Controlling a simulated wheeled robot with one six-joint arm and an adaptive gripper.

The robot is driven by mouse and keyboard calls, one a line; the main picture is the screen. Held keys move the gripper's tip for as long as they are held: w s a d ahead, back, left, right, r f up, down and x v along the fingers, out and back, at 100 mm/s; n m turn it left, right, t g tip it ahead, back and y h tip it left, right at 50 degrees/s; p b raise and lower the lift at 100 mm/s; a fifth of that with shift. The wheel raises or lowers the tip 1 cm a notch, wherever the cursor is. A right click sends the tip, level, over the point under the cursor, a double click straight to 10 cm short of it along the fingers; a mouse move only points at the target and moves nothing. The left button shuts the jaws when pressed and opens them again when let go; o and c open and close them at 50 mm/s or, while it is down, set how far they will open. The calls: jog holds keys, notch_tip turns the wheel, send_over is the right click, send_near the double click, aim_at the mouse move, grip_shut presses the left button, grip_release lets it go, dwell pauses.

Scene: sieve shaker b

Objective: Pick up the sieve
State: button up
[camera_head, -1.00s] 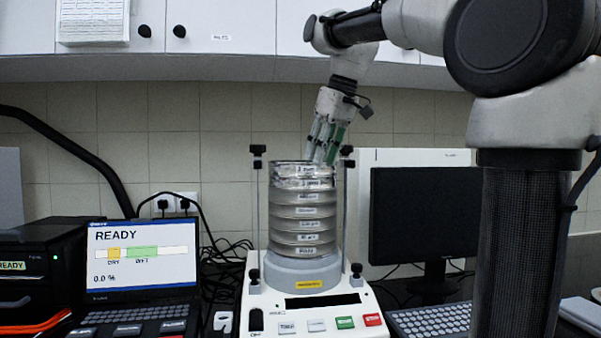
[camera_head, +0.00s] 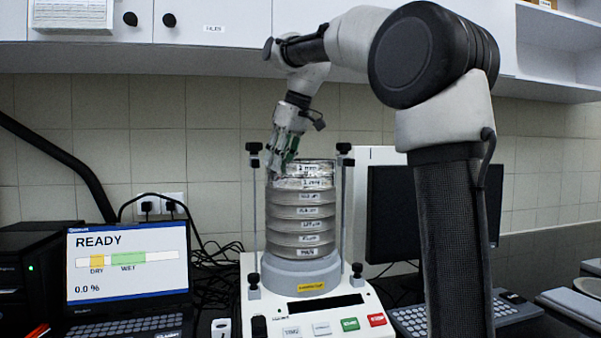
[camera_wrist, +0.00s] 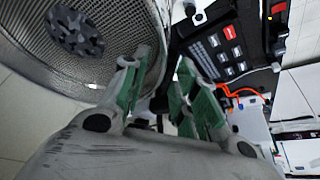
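The sieve is the top ring of a stack of round metal sieves; its labelled wall (camera_head: 310,184) shows in the head view. The stack stands upright on a white shaker (camera_head: 300,318) between two clamp rods. In the wrist view the sieve's mesh (camera_wrist: 110,60) fills the upper left, with a dark speckled patch on it. My gripper (camera_head: 276,166) points down at the left part of the stack's top. In the wrist view its green-padded fingers (camera_wrist: 162,88) are apart, one over the mesh and one outside the rim. I cannot tell whether they touch the rim.
Black-topped clamp rods (camera_head: 254,205) and (camera_head: 343,205) flank the stack closely. A laptop (camera_head: 128,265) reading READY, 0.0 % stands at the left. A monitor (camera_head: 380,215) stands at the right, partly behind my arm. Wall cabinets (camera_head: 240,15) hang above.

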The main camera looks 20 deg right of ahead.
grip_shut()
jog(key=shift+r, duration=0.15)
jog(key=shift+r, duration=0.55)
notch_tip(320, 180, up, 2)
jog(key=shift+r, duration=0.1)
jog(key=s+a, duration=0.1)
jog(key=s, duration=0.8)
jog(key=s+a, duration=0.2)
jog(key=s, duration=0.6)
jog(key=shift+s+a, duration=0.3)
jog(key=shift+s, duration=0.05)
